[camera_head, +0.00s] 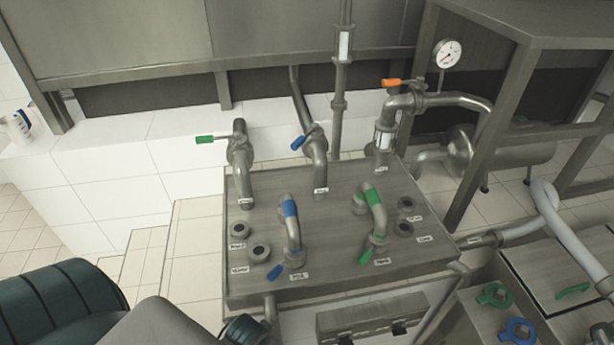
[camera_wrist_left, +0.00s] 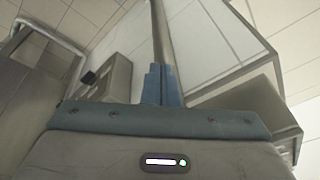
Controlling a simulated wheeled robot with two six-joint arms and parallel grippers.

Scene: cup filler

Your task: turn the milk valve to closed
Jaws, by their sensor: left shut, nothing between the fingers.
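The valve labels are too small to read surely, so I cannot tell which is milk. In the head view, a blue lever (camera_head: 276,271) sits at the foot of a blue-banded curved pipe (camera_head: 291,222) at the panel's front, pointing left. Another blue lever (camera_head: 298,142) is on a rear pipe (camera_head: 317,158), angled out to the left. My left arm enters at the bottom left of the head view, short of the panel; its fingertips are not clear there. In the left wrist view my left gripper (camera_wrist_left: 161,84) is shut and empty. My right gripper is not in view.
The metal panel (camera_head: 335,240) also carries a green-banded pipe (camera_head: 372,212), a green front lever (camera_head: 365,257), a rear green lever (camera_head: 205,139) and an orange lever (camera_head: 392,83). A steel-framed table (camera_head: 530,40) and hose (camera_head: 563,225) stand to the right.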

